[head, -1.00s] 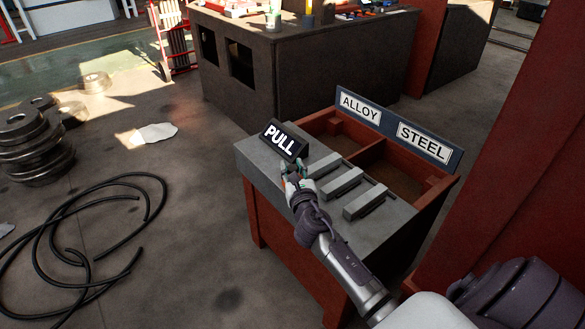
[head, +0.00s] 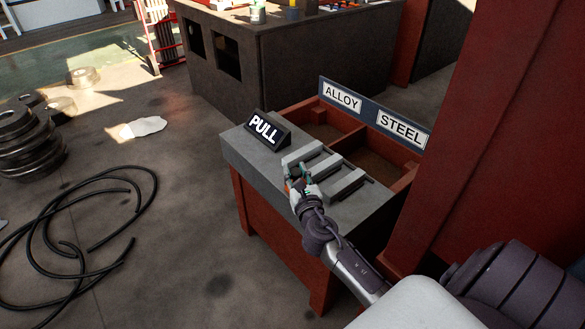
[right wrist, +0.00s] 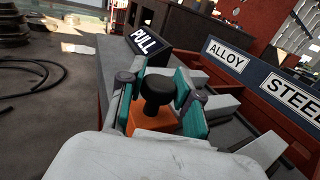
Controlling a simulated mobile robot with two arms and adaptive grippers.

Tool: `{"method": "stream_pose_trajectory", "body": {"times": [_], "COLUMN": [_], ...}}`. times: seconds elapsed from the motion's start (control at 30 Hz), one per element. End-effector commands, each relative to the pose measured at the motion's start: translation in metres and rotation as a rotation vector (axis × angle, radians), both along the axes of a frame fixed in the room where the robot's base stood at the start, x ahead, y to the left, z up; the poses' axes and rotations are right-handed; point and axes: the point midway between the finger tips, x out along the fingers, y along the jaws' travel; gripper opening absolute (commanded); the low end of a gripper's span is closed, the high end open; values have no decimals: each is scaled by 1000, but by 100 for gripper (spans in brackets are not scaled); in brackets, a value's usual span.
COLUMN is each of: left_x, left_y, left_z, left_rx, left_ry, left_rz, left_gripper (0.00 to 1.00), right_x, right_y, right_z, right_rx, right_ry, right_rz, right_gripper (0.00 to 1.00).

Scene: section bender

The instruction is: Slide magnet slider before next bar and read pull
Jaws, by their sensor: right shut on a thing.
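The magnet slider shows in the right wrist view as an orange block (right wrist: 152,124) with a black knob (right wrist: 157,92). My right gripper (right wrist: 157,100) is shut on it, one teal-padded finger on each side. In the head view my right gripper (head: 298,180) is at the front ends of the bars, by the middle bar (head: 322,167); it mostly hides the slider. The first bar (head: 302,153) and the third bar (head: 346,184) lie either side. The PULL sign (head: 266,129) stands at the bench's left end; I see no reading on it. My left gripper is out of view.
The grey bench top (head: 240,150) borders two open red bins behind the bars, labelled ALLOY (head: 340,96) and STEEL (head: 400,128). A red column (head: 470,130) rises close on the right. Black hose (head: 150,205) lies on the floor at left.

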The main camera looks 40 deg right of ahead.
Motion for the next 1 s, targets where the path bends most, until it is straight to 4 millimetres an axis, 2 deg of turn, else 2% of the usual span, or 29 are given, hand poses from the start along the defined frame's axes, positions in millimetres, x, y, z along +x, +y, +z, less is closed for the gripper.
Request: {"method": "stream_pose_trajectory", "body": {"times": [0.17,0.2,0.37,0.73,0.87,1.0], "left_x": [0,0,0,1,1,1], "left_y": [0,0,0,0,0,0], "left_z": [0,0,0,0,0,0], "left_rx": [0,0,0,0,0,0], "left_ry": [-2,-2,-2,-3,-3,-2], "left_rz": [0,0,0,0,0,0], "left_gripper": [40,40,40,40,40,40], "right_x": [1,1,1,-4,-21,-50], "right_y": [0,0,0,2,9,20], "right_z": [0,0,0,0,-1,-1], "right_rx": [2,2,1,1,0,2], "right_ry": [-2,-1,-1,0,1,2], "right_rz": [1,1,1,1,3,2], "right_gripper": [0,35,60,60,60,60]}}
